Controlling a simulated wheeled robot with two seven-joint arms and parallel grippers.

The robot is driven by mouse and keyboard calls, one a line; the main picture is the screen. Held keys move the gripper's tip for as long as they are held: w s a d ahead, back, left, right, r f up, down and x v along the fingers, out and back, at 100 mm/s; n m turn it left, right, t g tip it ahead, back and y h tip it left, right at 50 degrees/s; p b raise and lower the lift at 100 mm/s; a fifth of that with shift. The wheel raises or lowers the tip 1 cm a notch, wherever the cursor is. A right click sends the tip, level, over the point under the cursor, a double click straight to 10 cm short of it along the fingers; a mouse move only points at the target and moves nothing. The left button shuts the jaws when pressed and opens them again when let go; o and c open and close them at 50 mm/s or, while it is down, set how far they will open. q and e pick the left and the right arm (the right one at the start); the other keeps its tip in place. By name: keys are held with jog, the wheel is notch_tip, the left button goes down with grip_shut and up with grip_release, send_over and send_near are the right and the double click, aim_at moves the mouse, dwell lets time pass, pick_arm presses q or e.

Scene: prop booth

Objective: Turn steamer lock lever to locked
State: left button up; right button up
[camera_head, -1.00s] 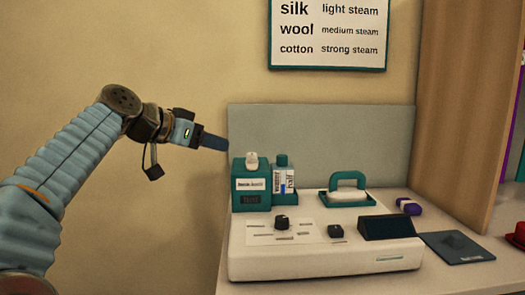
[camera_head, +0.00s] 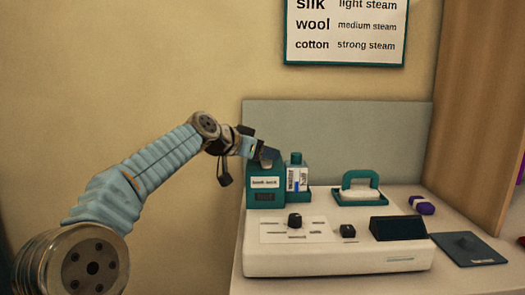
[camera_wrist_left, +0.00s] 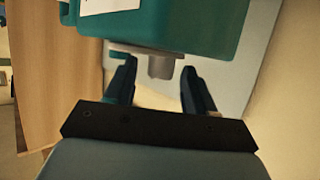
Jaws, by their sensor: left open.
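The teal steamer tank (camera_head: 264,172) with a small white label stands at the back left of the white console. A pale lever or knob stood on its top a moment ago; now my left gripper (camera_head: 268,155) covers that spot in the head view. In the left wrist view, the teal tank (camera_wrist_left: 190,25) fills the top and a grey stub, probably the lever (camera_wrist_left: 160,66), shows beside it. The fingers of my left gripper (camera_wrist_left: 158,82) are open, one on either side of the stub. I cannot tell whether they touch it. My right gripper is not in view.
The white console (camera_head: 335,262) carries a black dial (camera_head: 295,221), a small black switch (camera_head: 347,231) and a dark panel (camera_head: 398,228). A teal-handled iron (camera_head: 360,188) sits behind. A grey backboard (camera_head: 370,135) rises behind them.

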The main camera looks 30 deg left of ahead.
pick_arm(q)
jog(key=shift+c, duration=0.2)
grip_shut()
